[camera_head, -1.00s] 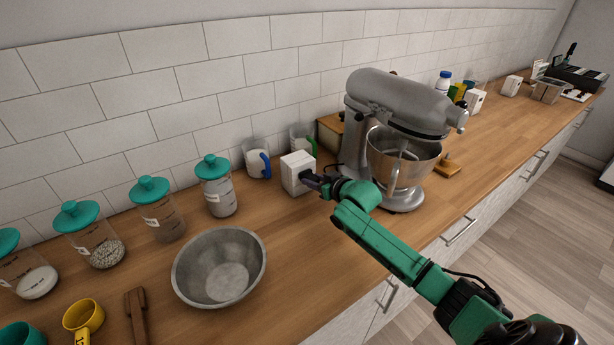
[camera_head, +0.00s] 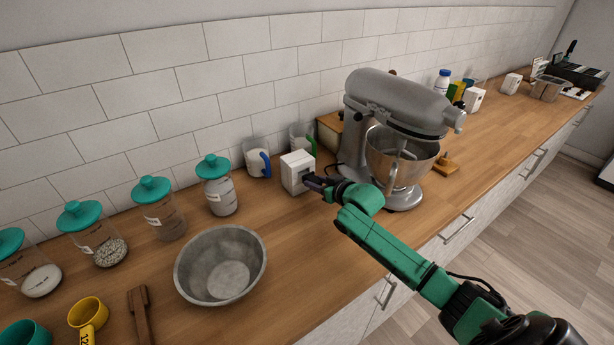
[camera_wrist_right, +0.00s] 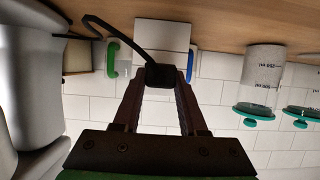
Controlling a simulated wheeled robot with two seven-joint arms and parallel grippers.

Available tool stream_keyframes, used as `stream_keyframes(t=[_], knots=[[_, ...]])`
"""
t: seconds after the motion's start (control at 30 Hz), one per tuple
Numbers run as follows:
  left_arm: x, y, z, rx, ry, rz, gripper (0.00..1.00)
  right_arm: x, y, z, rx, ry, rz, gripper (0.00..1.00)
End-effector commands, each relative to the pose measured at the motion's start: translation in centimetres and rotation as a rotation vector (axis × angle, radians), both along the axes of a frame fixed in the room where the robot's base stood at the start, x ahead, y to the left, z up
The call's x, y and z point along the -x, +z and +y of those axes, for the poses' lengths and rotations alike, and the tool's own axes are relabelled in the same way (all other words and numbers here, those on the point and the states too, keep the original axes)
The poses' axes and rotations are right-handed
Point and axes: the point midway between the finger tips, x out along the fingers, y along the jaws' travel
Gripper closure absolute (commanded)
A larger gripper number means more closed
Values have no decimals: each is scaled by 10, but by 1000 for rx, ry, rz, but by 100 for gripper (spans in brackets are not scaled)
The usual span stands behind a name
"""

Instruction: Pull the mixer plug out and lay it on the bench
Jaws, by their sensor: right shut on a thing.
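The grey stand mixer (camera_head: 392,105) stands on the wooden bench (camera_head: 335,240), with its steel bowl under the head. A white outlet box (camera_head: 297,168) stands to its left near the wall, with dark marks on its front face. My right gripper (camera_head: 311,183) is at that face, its fingers shut on the black mixer plug (camera_wrist_right: 160,75). In the right wrist view the plug sits between the fingertips in front of the white box (camera_wrist_right: 162,36), with its black cord (camera_wrist_right: 112,29) curving away. I cannot tell whether plug and box still touch. My left gripper is out of view.
A steel bowl (camera_head: 220,265) sits on the bench at the front left. Bare wood lies between the bowl and my right arm.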

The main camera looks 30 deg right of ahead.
Motion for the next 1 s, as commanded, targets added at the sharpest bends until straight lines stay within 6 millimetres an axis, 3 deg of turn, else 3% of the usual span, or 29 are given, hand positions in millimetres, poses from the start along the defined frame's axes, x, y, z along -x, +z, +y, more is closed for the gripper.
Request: stream_keyframes(t=[0.5, 0.87, 1.0], knots=[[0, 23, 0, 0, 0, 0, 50, 25, 2, -3, 0, 1, 1, 100], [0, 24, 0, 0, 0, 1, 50, 29, 1, -4, 1, 0, -1, 100], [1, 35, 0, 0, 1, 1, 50, 37, 3, -5, 0, 0, 2, 100]])
